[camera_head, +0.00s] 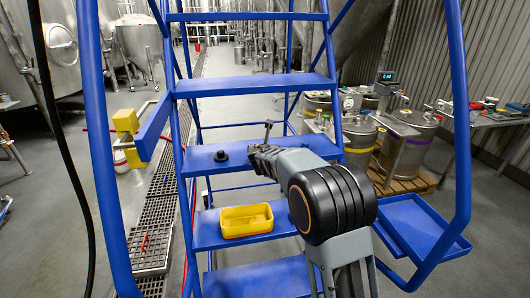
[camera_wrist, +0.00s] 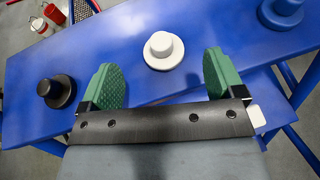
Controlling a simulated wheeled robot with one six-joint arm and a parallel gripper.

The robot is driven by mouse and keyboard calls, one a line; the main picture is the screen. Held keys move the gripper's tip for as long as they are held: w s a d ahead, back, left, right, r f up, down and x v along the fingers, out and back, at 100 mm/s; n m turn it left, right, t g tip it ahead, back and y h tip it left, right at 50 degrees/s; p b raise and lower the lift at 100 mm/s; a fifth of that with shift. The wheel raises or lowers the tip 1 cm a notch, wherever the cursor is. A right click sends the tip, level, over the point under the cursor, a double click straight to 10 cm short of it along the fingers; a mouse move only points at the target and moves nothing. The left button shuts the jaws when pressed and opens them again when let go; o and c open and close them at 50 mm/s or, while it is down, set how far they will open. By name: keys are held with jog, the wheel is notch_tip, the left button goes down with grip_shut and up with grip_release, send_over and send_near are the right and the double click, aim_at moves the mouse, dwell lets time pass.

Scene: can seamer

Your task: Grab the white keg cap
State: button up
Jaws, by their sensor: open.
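The white keg cap (camera_wrist: 162,52), a round flanged disc with a raised knob, sits upright on a blue step (camera_wrist: 125,38) in the wrist view. My gripper (camera_wrist: 161,78) is open and empty, its two green-padded fingers apart. The cap shows just beyond the fingertips, roughly centred across the gap; no contact shows. In the head view, my gripper (camera_head: 262,149) is over the same blue step (camera_head: 200,161), and the white cap cannot be made out there, probably behind my arm.
A black cap (camera_wrist: 57,92) lies left of my gripper, also in the head view (camera_head: 221,156). A blue cap (camera_wrist: 281,13) sits to the right. A yellow bin (camera_head: 246,235) is on the step below. Blue ladder rails (camera_head: 96,130) flank the steps. Kegs (camera_head: 408,150) stand at right.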

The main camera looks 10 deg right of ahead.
jog(key=shift+p+x, duration=0.65)
jog(key=shift+x, duration=1.9)
jog(key=c, duration=1)
jog(key=shift+r, duration=0.1)
